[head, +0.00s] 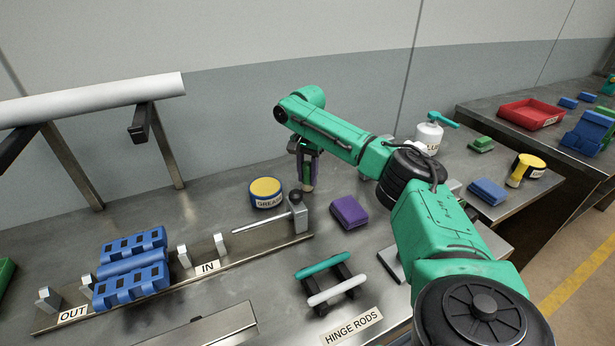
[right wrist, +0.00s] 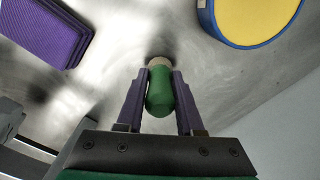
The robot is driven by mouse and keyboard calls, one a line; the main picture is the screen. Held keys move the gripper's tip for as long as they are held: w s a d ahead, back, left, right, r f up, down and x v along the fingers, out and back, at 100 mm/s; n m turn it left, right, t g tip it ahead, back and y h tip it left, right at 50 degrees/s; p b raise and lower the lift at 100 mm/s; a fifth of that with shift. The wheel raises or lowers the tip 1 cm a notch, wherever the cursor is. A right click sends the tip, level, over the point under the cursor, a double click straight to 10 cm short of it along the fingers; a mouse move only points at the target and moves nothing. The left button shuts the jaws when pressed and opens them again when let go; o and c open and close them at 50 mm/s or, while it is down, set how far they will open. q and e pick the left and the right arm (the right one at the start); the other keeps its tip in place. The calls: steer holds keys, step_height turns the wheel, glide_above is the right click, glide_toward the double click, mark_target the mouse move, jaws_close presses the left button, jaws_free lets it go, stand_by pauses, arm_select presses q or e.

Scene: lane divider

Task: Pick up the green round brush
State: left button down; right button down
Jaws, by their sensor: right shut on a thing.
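The green round brush (right wrist: 160,93) is between the fingers of my right gripper (right wrist: 160,105) in the right wrist view. Its handle is green and its pale bristle end (right wrist: 160,63) points at the metal table. My right gripper is shut on it, with a purple finger against each side. I cannot tell whether the brush touches the table. My left gripper is not in view.
A grease tin (head: 266,193) stands just left of my right gripper. A purple block (head: 348,212) lies to its right in front. A rod fixture (head: 298,212), a hinge rod rack (head: 333,287) and blue chain pieces (head: 131,265) lie nearer. A white canister (head: 429,135) stands farther right.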

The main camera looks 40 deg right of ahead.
step_height(320, 180, up, 12)
steer(key=shift+w+f+p, duration=0.1)
steer(key=shift+f+p, duration=0.1)
steer(key=shift+p, duration=0.15)
step_height(320, 180, up, 8)
steer(key=p, duration=0.4)
steer(key=shift+r+p, duration=0.25)
steer(key=shift+p, duration=0.15)
steer(key=shift+f, duration=0.1)
stand_by(1.0)
